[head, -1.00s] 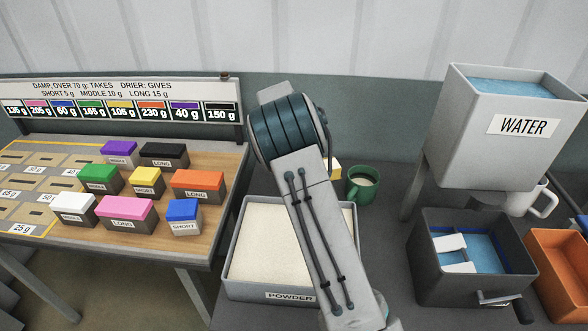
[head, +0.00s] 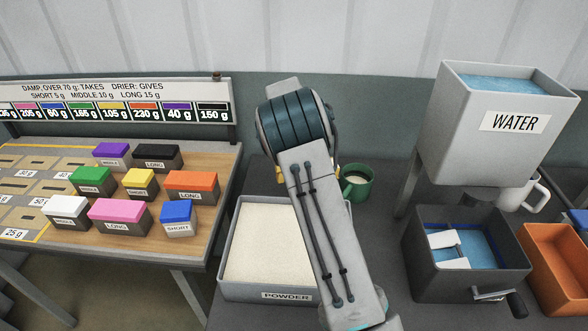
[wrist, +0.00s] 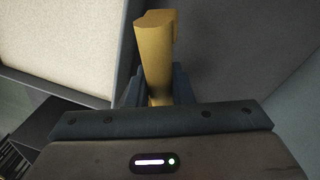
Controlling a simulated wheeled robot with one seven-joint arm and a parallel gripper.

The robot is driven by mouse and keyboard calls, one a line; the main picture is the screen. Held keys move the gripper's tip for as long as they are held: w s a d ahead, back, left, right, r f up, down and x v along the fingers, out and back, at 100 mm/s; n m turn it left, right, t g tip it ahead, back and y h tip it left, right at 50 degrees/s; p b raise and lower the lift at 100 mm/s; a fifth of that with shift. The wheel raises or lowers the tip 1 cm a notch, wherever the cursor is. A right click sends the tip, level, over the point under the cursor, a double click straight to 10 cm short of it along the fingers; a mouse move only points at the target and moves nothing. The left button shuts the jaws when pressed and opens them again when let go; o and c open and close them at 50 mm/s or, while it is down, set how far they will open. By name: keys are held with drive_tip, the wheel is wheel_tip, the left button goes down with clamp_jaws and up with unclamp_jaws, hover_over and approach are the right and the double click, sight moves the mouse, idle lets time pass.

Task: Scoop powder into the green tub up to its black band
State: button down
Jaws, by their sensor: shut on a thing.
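The green tub (head: 359,190) stands behind the powder tray, just right of my arm in the head view. A pale surface shows inside it under a dark inner edge; I cannot make out the black band clearly. The grey tray labelled POWDER (head: 235,288) holds pale powder (head: 262,240) and is partly covered by my arm. In the wrist view my gripper (wrist: 157,88) is shut on a yellow handle (wrist: 156,45). Its far end is out of clear view. Small yellow bits show beside my arm in the head view, where my gripper itself is hidden.
A water tank (head: 480,130) stands on legs at right, above a dark bin of water (head: 425,275) with a crank. An orange bin (head: 560,265) and a white mug (head: 535,192) are nearby. A table of coloured blocks (head: 215,225) with a sign is at left.

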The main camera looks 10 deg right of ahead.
drive_tip(key=shift+w+d+r+y+p, duration=0.1)
drive_tip(key=shift+d+r+y+p, duration=0.25)
drive_tip(key=shift+d+r+y, duration=0.4)
drive_tip(key=shift+w+d+r+y+p, duration=0.1)
drive_tip(key=shift+d+r+y+p, duration=0.35)
drive_tip(key=shift+d, duration=0.5)
drive_tip(key=shift+w+d+r+y+p, duration=0.1)
drive_tip(key=shift+d+r+y+p, duration=0.4)
drive_tip(key=shift+d, duration=0.45)
drive_tip(key=shift+d+r+y+p, duration=0.25)
drive_tip(key=shift+d+r+y, duration=0.25)
drive_tip(key=shift+d+r, duration=0.3)
drive_tip(key=d+y+p, duration=0.1)
drive_tip(key=d+r+y+p, duration=0.1)
drive_tip(key=d, duration=0.1)
drive_tip(key=shift+w+d+r+n+g, duration=0.2)
drive_tip(key=shift+n+g, duration=0.1)
drive_tip(key=shift+g, duration=0.1)
drive_tip(key=shift+d+r+y+p, duration=0.15)
drive_tip(key=shift+d+y+p, duration=0.35)
drive_tip(key=shift+p, duration=0.6)
drive_tip(key=shift+d+r+t+h+b, duration=0.1)
drive_tip(key=shift+r+h+b, duration=0.3)
drive_tip(key=shift+h, duration=0.75)
drive_tip(key=shift+a+r+t+h+b, duration=0.1)
drive_tip(key=shift+r+h, duration=0.5)
drive_tip(key=shift+h, duration=0.6)
drive_tip(key=shift+d+r+t+h+b, duration=0.15)
drive_tip(key=shift+r+h, duration=0.35)
drive_tip(key=shift+h, duration=0.65)
